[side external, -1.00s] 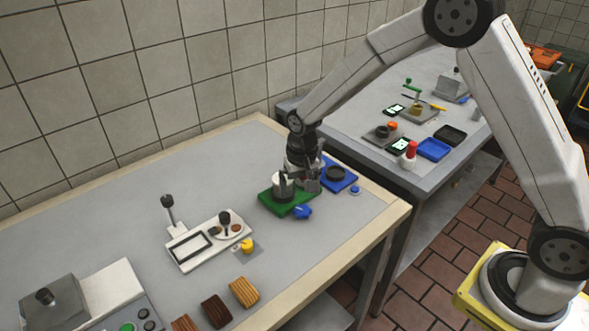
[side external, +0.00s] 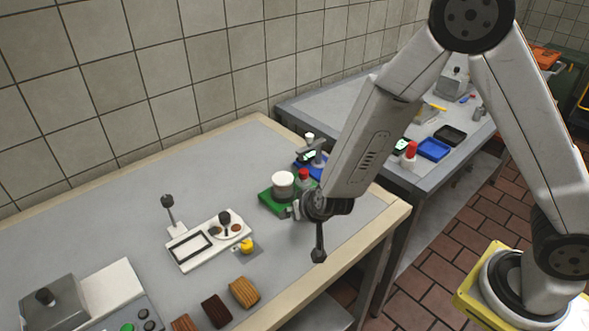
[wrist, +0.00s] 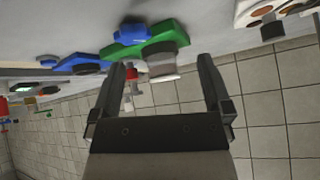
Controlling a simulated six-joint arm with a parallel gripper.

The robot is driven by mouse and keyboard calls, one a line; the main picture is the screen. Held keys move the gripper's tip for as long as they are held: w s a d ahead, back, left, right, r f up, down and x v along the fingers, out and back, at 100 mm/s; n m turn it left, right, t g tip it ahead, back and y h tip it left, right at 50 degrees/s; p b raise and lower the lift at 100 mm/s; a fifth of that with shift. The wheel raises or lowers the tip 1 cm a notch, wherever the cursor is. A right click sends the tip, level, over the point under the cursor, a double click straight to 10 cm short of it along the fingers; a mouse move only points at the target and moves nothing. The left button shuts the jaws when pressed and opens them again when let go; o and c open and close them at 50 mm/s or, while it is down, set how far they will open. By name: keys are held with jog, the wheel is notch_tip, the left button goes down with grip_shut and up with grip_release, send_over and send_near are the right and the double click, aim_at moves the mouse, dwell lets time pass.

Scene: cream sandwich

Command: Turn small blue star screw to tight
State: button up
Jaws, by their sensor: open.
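A blue star-shaped screw (wrist: 128,34) shows in the wrist view at the edge of the green base (wrist: 152,46). A smaller blue piece (wrist: 48,62) shows farther left, by the blue base (wrist: 85,66). I cannot tell which is the small star screw, or how tight either is. In the side view, my arm hides both; the green base (side external: 268,204) carries a white-topped cup (side external: 283,180). My gripper (wrist: 163,64) is open and empty in the wrist view, its fingers pointing toward the green base; it also shows beside that base in the side view (side external: 292,211).
A white tray with dark-handled tools (side external: 195,250) and a yellow knob (side external: 246,246) lie left of my gripper. Several wooden blocks (side external: 244,291) lie at the front. A second table with a blue tray (side external: 433,149) stands behind. The tiled wall (side external: 150,65) borders the table.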

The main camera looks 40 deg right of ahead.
jog(key=shift+s+d+r+h, duration=0.15)
jog(key=shift+s+d+h, duration=0.3)
jog(key=shift+s+d, duration=0.1)
jog(key=shift+s+d+r+h, duration=0.15)
jog(key=shift+s+d+h, duration=0.3)
jog(key=shift+d, duration=0.05)
jog(key=shift+w+f, duration=0.1)
jog(key=shift+x, duration=3.85)
jog(key=shift+w, duration=0.1)
jog(key=c, duration=1.2)
jog(key=shift+a+m+h, duration=0.1)
jog(key=shift+m+h, duration=0.4)
jog(key=shift+m, duration=0.3)
